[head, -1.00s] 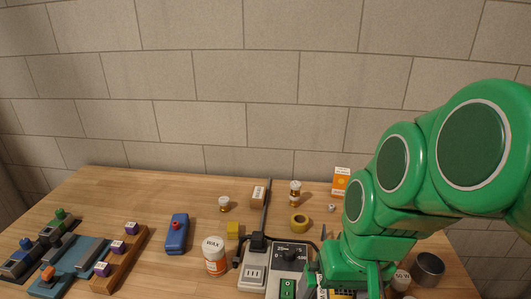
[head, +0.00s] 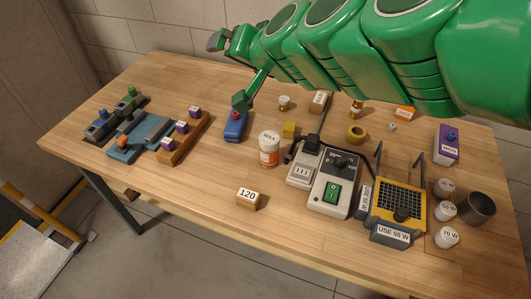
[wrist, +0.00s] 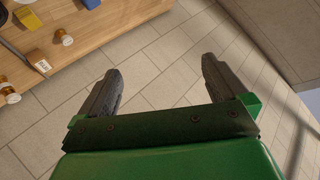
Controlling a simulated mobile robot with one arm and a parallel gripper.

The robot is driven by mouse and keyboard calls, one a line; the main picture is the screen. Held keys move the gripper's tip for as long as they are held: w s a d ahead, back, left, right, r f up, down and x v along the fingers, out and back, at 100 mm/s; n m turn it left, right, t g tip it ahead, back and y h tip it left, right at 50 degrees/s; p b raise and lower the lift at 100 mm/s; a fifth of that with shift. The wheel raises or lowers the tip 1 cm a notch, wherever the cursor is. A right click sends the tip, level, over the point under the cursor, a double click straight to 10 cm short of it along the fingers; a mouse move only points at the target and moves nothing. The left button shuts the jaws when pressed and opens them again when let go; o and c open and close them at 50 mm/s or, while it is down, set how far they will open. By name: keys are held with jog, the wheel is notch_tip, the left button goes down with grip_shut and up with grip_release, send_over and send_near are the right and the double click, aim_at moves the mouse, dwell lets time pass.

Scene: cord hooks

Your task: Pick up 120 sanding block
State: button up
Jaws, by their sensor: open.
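The 120 sanding block (head: 248,200) is a small tan block with a white label reading 120. It sits on the bare front part of the wooden table in the head view, with nothing touching it. I cannot make it out in the wrist view. My gripper (head: 228,70) is at the end of the green arm, above the back left of the table, well behind and above the block. In the wrist view my gripper (wrist: 162,68) has its two dark fingers wide apart, with only floor showing between them.
A WAX jar (head: 269,149) stands behind the block. A grey device with a green switch (head: 332,192) and a yellow-framed holder (head: 398,205) stand to the right. A wooden rail with purple blocks (head: 184,138) is left. The table around the block is clear.

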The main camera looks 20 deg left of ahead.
jog(key=shift+a+m+t+h, duration=0.7)
jog(key=shift+a+m+t, duration=1.15)
jog(key=shift+a, duration=1.8)
jog(key=s+f+m+t+h, duration=0.2)
jog(key=s+f+h, duration=0.1)
jog(key=f+h, duration=0.3)
jog(key=s+d+f+h, duration=0.5)
jog(key=s+d+f, duration=0.1)
jog(key=s+d, duration=0.25)
send_near(251, 193)
jog(key=shift+n+t, duration=0.25)
jog(key=shift+t, duration=0.2)
jog(key=w+f, duration=0.2)
jog(key=f, duration=0.1)
jog(key=shift+w+a+f, duration=0.1)
jog(key=shift+w+f, duration=0.05)
jog(key=shift+w, duration=0.2)
jog(key=shift+x, duration=3.95)
jog(key=shift+s, duration=0.1)
jog(key=c, duration=1.1)
